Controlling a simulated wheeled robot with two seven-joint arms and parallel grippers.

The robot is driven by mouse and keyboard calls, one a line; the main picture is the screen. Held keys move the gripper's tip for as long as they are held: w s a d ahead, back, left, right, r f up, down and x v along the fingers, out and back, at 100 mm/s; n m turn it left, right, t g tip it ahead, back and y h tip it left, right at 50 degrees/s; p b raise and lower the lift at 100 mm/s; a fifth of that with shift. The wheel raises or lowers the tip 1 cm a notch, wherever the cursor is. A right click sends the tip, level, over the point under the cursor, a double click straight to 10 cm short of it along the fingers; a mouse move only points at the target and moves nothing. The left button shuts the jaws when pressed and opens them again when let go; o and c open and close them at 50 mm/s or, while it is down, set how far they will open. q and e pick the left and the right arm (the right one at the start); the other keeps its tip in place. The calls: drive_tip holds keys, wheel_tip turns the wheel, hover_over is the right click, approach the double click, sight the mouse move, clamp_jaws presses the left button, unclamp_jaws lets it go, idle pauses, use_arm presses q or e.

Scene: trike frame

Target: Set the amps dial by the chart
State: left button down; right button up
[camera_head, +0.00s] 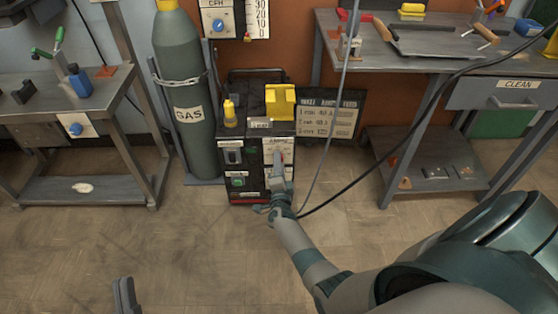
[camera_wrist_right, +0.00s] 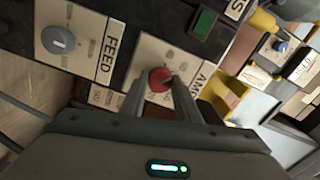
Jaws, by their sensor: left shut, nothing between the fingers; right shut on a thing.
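The welding machine (camera_head: 231,190) is a dark box on the floor with white panels on its front. My right gripper (camera_head: 279,160) reaches its upper right panel. In the right wrist view, the right gripper (camera_wrist_right: 159,90) is shut on the red amps dial (camera_wrist_right: 159,76), one finger on each side; the panel beside it reads AMP. The dial's pointer and scale are mostly hidden by the fingers. The chart (camera_head: 331,115), a dark-framed board with rows of writing, stands behind the machine to the right; its small text is hard to read. My left gripper (camera_head: 125,296) is shut and empty at the bottom left.
A grey gas cylinder (camera_head: 182,80) stands left of the machine. Workbenches stand at left (camera_head: 50,113) and right (camera_head: 430,43). A black cable (camera_head: 390,157) crosses on the right. The front floor is clear.

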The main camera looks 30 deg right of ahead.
use_arm(q)
drive_tip(key=w+f+g+y+p, duration=0.1)
drive_tip(key=w+f+g, duration=0.3)
drive_tip(key=f, duration=0.5)
drive_tip(key=shift+a+f+g+y+p, duration=0.2)
drive_tip(key=shift+g+y+p, duration=0.2)
drive_tip(key=shift+g+p, duration=0.5)
use_arm(e)
drive_tip(key=shift+a+n, duration=0.1)
drive_tip(key=shift+n, duration=4.2)
drive_tip(key=o, duration=1)
drive_tip(key=shift+o, duration=0.2)
drive_tip(key=shift+s, duration=0.1)
